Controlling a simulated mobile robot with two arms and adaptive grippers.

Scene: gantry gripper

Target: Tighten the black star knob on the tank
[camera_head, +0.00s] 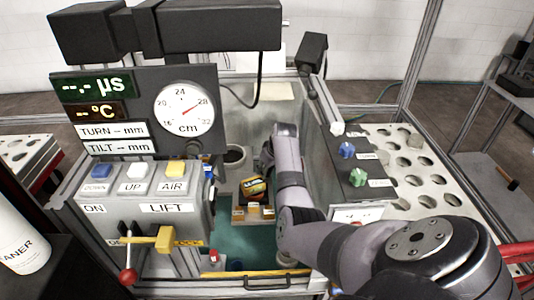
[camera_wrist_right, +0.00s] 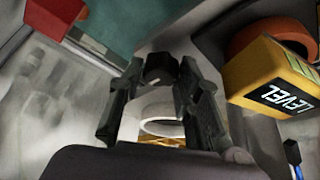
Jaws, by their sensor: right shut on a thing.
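In the right wrist view, my right gripper (camera_wrist_right: 162,85) has its two dark fingers closed around a small dark knob (camera_wrist_right: 160,66), seemingly the black star knob. The fingers hide its sides, so its star shape cannot be made out. In the head view, my right arm reaches from the lower right into the tank (camera_head: 307,165). Its fingers and the knob cannot be made out there. My left gripper is in neither view.
A yellow LEVEL block (camera_wrist_right: 275,80) is close to the right gripper; it also shows inside the tank (camera_head: 254,188). A control panel (camera_head: 150,205) with a gauge (camera_head: 184,111) stands at left. A perforated plate (camera_head: 410,165) lies right of the tank.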

